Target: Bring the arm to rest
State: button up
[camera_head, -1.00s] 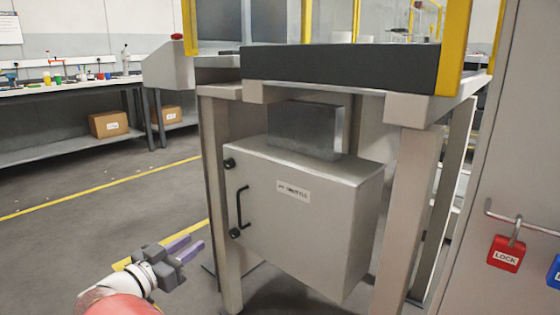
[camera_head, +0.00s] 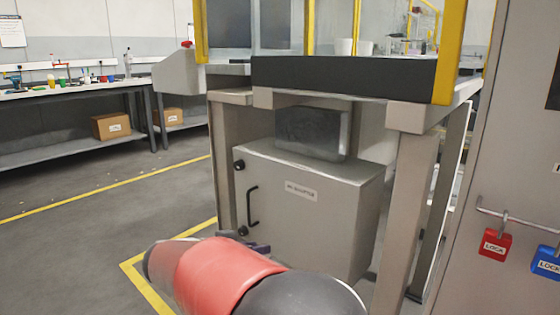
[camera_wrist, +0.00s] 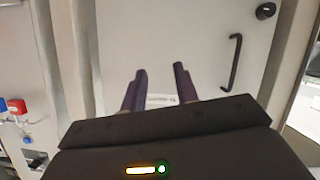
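My gripper (camera_wrist: 158,80) shows in the wrist view with its two purple fingers apart and nothing between them. It faces the door of a grey metal cabinet (camera_wrist: 200,35). In the head view my red and dark arm covers the bottom middle, and the gripper is mostly hidden behind it. The cabinet (camera_head: 290,215) stands under a workbench, its door shut, with a black handle (camera_head: 252,206) on its left side. The handle also shows upright to the right of the fingers in the wrist view (camera_wrist: 234,62). I cannot tell the distance from the fingers to the door.
The workbench legs (camera_head: 408,215) frame the cabinet closely. At the right a grey panel (camera_head: 520,130) carries a red padlock (camera_head: 495,244) and a blue padlock (camera_head: 547,262). A long bench (camera_head: 80,92) with a cardboard box (camera_head: 111,126) stands at the left. Open floor (camera_head: 90,195) lies between.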

jog(key=s+d+r+n+g+y+p, duration=0.1)
jog(key=s+d+g+y+p, duration=0.2)
jog(key=d, duration=0.5)
jog(key=s+d+r+g, duration=0.25)
jog(key=s+d, duration=0.25)
jog(key=d, duration=0.4)
jog(key=s+d+r+n+y+p, duration=0.1)
jog(key=s+d+n+y+p, duration=0.1)
jog(key=s, duration=0.6)
jog(key=s+d+r+n+t+y+p, duration=0.1)
jog(key=s+y, duration=0.3)
jog(key=s, duration=0.5)
jog(key=shift+s+d+n+y+p, duration=0.25)
jog(key=shift+d+n+y+p, duration=0.05)
jog(key=shift+d+n+p, duration=0.45)
jog(key=shift+r, duration=0.1)
